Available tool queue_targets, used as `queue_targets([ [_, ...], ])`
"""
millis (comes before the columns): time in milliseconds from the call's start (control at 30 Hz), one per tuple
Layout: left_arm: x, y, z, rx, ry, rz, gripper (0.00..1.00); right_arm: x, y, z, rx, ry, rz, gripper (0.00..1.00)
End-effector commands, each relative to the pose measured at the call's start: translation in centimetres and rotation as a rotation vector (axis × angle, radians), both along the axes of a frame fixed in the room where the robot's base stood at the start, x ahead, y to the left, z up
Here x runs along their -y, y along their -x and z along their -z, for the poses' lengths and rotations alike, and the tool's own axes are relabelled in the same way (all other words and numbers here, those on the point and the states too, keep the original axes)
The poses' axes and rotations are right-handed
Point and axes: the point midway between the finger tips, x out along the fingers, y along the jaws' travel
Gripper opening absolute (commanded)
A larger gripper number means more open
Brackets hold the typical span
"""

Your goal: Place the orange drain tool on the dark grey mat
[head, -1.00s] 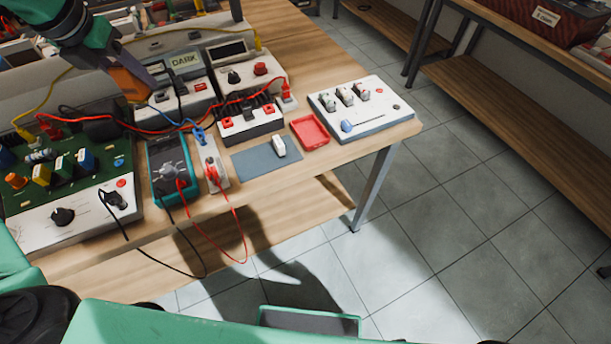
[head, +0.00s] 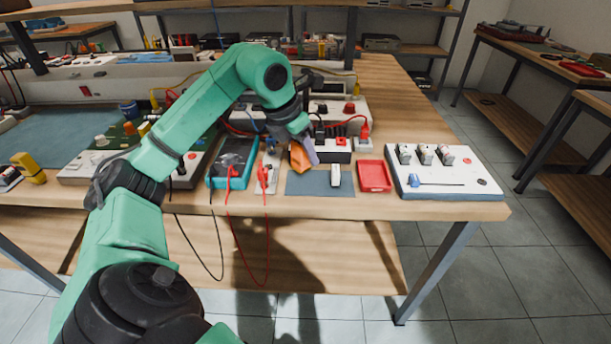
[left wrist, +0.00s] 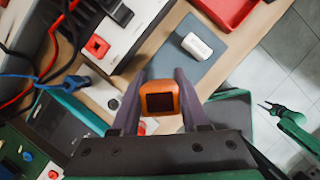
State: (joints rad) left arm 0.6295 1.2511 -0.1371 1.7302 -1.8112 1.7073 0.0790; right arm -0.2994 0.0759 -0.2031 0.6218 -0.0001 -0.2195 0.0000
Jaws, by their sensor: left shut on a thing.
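My left gripper (head: 305,150) is shut on the orange drain tool (head: 298,158). In the left wrist view the drain tool (left wrist: 160,97) sits between the two fingers, its dark square end facing the camera. In the head view they are over the back left part of the dark grey mat (head: 305,187), seemingly above it. The mat (left wrist: 208,66) lies ahead of the fingers in the left wrist view. A white block (head: 335,175) rests on the mat's right part. My right gripper (left wrist: 267,105) shows small at the right of the left wrist view, apparently open and empty, over the floor.
A red tray (head: 374,177) is right of the mat, then a white panel with switches (head: 445,185). A teal meter (head: 232,163) and a small socket strip with red leads (head: 266,180) stand left. Black and white devices are behind. The mat's left part is bare.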

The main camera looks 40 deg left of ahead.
Motion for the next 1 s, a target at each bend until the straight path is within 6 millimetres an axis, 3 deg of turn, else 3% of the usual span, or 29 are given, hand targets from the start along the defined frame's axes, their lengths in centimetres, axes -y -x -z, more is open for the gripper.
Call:
queue_targets([
  [200, 0.0, 0.0, 3.9, -0.001, -0.001, 0.000, 0.00, 0.4, 0.0, 1.5, 0.000, 0.006, 0.005, 0.50],
  [567, 0.0, 0.0, 4.3, 0.003, -0.001, 0.000, 0.00, 0.5, 0.1, 1.7, -0.001, 0.007, 0.004, 0.50],
  [600, 0.0, 0.0, 4.2, 0.002, -0.001, 0.000, 0.56, 0.5, 0.1, 1.6, -0.001, 0.007, 0.004, 0.50],
  [667, 0.0, 0.0, 4.2, 0.002, -0.001, 0.000, 0.75, 0.5, 0.1, 1.6, -0.002, 0.007, 0.004, 0.50],
  [1000, 0.0, 0.0, 3.6, 0.003, 0.001, -0.001, 0.75, 0.4, 0.1, 1.1, -0.003, 0.006, 0.001, 0.50],
])
